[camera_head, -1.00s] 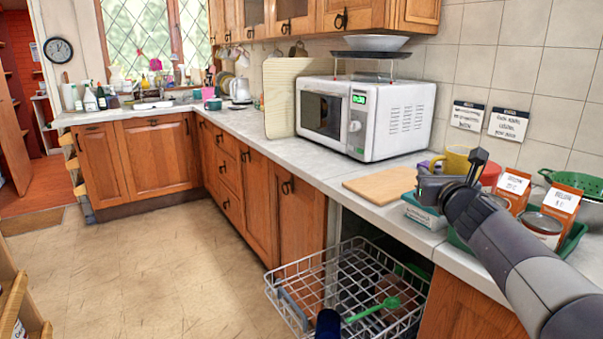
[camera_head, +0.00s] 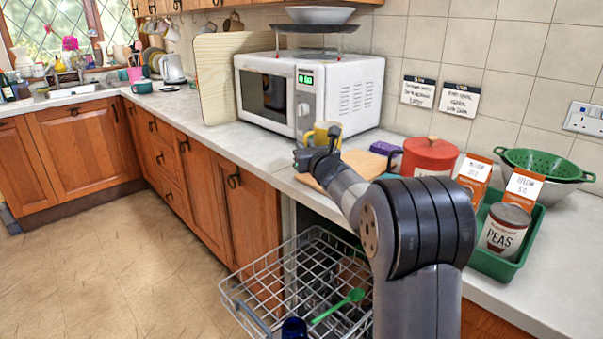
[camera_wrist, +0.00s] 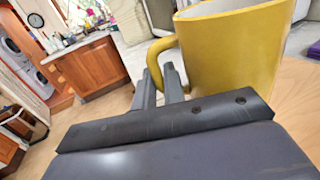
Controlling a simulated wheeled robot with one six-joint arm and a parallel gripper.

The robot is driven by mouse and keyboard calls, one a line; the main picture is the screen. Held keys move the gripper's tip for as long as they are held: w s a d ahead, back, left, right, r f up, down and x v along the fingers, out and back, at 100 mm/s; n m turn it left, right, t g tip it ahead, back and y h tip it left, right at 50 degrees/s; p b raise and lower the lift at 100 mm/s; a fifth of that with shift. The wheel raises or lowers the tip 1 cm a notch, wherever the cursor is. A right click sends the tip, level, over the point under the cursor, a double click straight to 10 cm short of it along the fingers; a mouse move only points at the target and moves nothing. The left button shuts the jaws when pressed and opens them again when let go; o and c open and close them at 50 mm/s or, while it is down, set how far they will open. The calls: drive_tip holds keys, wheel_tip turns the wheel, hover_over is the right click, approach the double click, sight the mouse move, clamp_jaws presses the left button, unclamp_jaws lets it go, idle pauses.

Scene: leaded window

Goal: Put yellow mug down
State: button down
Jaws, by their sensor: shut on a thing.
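The yellow mug (camera_head: 326,128) is upright over the wooden chopping board (camera_head: 366,163), in front of the microwave. In the wrist view the mug (camera_wrist: 236,55) is large at the upper right, with its handle towards the fingers. My gripper (camera_head: 320,145) is at the mug's near side, and its fingers also show in the wrist view (camera_wrist: 160,84). It is shut on the mug's handle. My arm hides part of the board, and I cannot tell whether the mug's base touches it.
The microwave (camera_head: 308,93) stands behind the mug. A red pot (camera_head: 430,155), a purple packet (camera_head: 384,148) and a green tray (camera_head: 492,264) with a tin (camera_head: 504,229) are to the right. The dishwasher rack (camera_head: 262,282) is pulled out below the counter.

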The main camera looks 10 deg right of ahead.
drive_tip(key=shift+f+b, duration=0.35)
drive_tip(key=shift+f, duration=2.8)
drive_tip(key=shift+f+b, duration=0.15)
drive_tip(key=shift+b, duration=0.15)
drive_tip(key=c, duration=1.5)
unclamp_jaws()
drive_tip(key=shift+p, duration=0.3)
drive_tip(key=shift+s+d, duration=0.1)
drive_tip(key=shift+s, duration=0.25)
drive_tip(key=s+d+b, duration=0.1)
drive_tip(key=s+d, duration=0.1)
drive_tip(key=s, duration=0.9)
drive_tip(key=shift+s+b, duration=0.15)
drive_tip(key=shift+b, duration=0.25)
